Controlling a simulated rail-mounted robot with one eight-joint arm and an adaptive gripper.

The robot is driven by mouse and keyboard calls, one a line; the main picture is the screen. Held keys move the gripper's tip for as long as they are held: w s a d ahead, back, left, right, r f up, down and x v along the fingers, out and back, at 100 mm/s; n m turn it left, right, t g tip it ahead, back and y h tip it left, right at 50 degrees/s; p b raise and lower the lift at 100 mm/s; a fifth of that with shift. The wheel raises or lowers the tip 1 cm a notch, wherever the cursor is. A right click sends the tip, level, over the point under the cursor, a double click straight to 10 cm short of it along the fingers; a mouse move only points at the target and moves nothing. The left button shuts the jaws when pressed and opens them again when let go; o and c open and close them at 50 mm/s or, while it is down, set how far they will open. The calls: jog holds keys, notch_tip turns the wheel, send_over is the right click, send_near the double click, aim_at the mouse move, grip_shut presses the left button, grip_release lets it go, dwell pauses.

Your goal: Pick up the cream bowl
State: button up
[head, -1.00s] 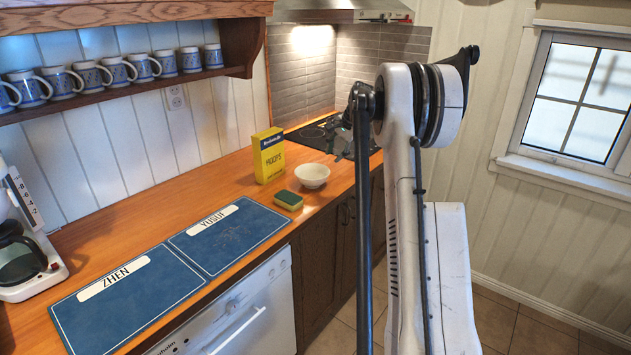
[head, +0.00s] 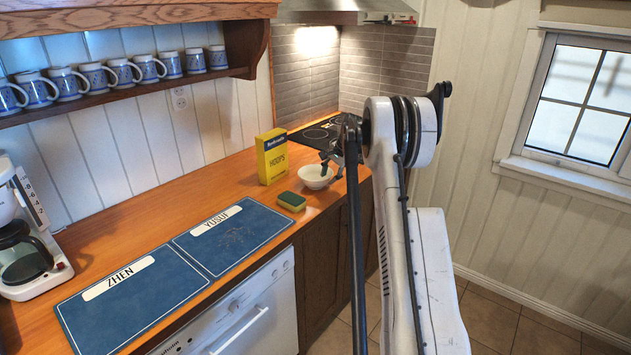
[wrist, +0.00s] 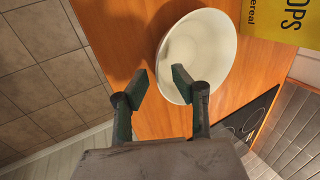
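The cream bowl (head: 313,177) stands upright on the wooden counter, right of the yellow cereal box; it also shows in the wrist view (wrist: 210,45). My gripper (head: 329,164) is at the bowl in the head view. In the wrist view my gripper (wrist: 160,80) is open, its two green-padded fingers apart. The right finger overlaps the bowl's near rim and the left finger is outside the bowl over bare counter. I cannot tell whether either finger touches the bowl.
The yellow cereal box (head: 272,157) and a green-and-yellow sponge (head: 292,202) stand close to the bowl. A black cooktop (head: 318,133) lies behind. Two blue mats (head: 130,300) and a coffee maker (head: 28,245) are on the left. The counter's front edge is near the bowl.

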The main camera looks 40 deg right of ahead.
aim_at(327, 180)
jog(key=x, duration=0.3)
jog(key=shift+f, duration=0.15)
grip_shut()
dwell(0.3)
